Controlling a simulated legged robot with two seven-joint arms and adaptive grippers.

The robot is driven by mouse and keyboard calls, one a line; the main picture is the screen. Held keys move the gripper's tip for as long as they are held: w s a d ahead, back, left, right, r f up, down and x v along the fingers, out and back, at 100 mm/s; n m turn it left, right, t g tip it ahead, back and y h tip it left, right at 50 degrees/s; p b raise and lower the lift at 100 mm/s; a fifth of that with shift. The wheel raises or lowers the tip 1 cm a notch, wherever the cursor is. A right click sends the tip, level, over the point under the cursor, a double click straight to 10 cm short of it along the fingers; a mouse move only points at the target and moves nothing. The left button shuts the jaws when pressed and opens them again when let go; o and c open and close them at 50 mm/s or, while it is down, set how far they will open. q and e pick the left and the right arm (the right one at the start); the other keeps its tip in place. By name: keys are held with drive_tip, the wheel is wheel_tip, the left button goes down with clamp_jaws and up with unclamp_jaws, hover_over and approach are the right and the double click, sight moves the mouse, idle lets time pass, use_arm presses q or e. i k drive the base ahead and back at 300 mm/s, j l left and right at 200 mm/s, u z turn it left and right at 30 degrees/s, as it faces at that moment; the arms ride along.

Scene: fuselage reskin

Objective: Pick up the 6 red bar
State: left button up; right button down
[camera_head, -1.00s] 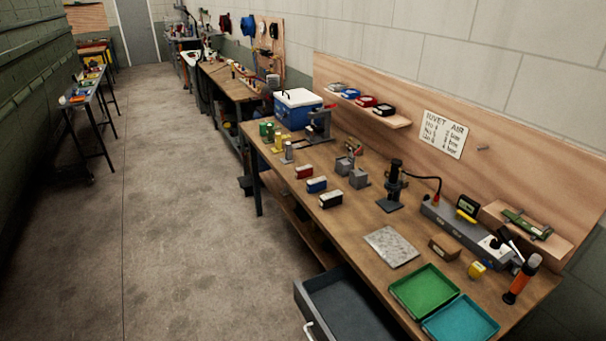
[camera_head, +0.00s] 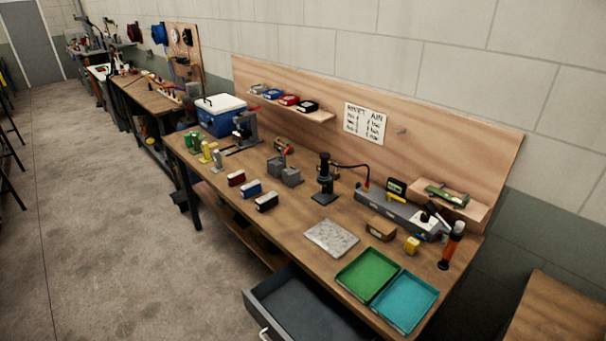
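A small red block (camera_head: 236,178) sits on the wooden workbench (camera_head: 330,213), in a row with a blue block (camera_head: 251,188) and a black block (camera_head: 266,202). Another red item (camera_head: 289,99) lies on the wall shelf (camera_head: 320,116), between a blue one (camera_head: 273,94) and a black one (camera_head: 308,106). I cannot tell which of these, if any, is the red bar; markings on them are too small to read. Neither of my grippers is in view.
An open grey drawer (camera_head: 305,308) juts out from the bench's front. Green (camera_head: 367,274) and teal (camera_head: 404,300) trays lie at the near end. A black upright tool (camera_head: 325,180) stands mid-bench. The floor (camera_head: 120,220) at left is clear.

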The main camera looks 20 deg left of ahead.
sight(236, 178)
drive_tip(key=i+j+z, duration=0.2)
drive_tip(key=j+z, duration=0.65)
drive_tip(key=j, duration=0.15)
drive_tip(key=i+j+z, duration=0.1)
drive_tip(key=j+z, duration=0.35)
drive_tip(key=j, duration=0.15)
drive_tip(key=k+j+z, duration=0.1)
drive_tip(key=j+z, duration=0.3)
drive_tip(key=j, duration=0.15)
